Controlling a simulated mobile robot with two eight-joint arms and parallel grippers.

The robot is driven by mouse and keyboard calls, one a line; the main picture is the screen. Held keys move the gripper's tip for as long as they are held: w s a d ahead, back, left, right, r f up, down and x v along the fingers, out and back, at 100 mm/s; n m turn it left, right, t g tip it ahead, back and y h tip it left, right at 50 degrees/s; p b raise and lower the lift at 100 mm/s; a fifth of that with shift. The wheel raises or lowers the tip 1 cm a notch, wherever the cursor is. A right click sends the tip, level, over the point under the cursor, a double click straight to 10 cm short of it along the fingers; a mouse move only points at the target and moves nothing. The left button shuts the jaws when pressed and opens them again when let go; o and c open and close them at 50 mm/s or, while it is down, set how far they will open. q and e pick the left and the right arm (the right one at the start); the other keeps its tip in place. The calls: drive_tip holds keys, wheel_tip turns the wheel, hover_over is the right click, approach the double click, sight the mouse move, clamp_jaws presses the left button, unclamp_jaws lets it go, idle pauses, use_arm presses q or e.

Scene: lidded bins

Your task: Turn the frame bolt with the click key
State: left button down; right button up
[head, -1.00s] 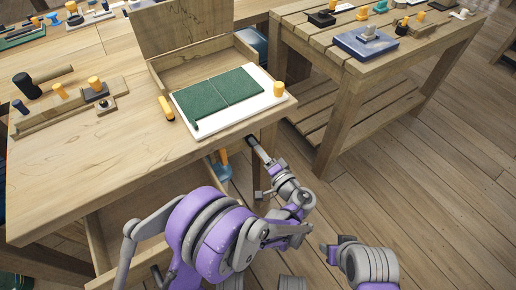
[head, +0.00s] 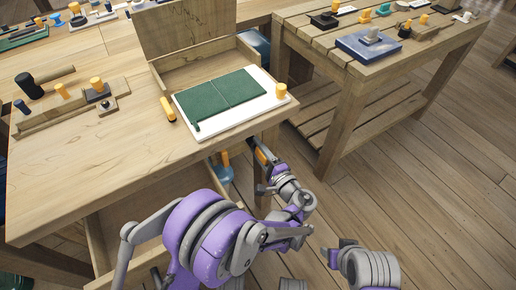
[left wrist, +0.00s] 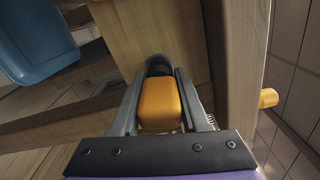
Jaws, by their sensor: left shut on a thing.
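My left gripper (head: 256,148) is beside the front right leg of the near bench, below the tabletop. It is shut on an orange-handled tool, which I take to be the click key (head: 262,157). In the left wrist view the orange handle (left wrist: 160,102) lies between the two fingers, and a dark rounded part shows just beyond it, close to a wooden face. I cannot tell whether that part belongs to the key or to the frame bolt. The bolt is not clearly seen. My right gripper (head: 338,250) is low and right of centre; its finger opening is unclear.
The near bench (head: 60,205) holds a white board (head: 205,132) with green sheets and an open-lidded wooden box. A wooden leg (left wrist: 235,60) stands close right of the left gripper. An orange peg (left wrist: 268,98) sticks out beyond it. A blue container (left wrist: 35,40) is upper left.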

sight(268, 162)
use_arm(q)
drive_tip(key=m, duration=0.4)
drive_tip(key=shift+m, duration=1)
drive_tip(key=shift+m, duration=1.1)
drive_tip(key=shift+v, duration=2.45)
drive_tip(key=shift+w, duration=0.1)
drive_tip(key=shift+w+a, duration=0.1)
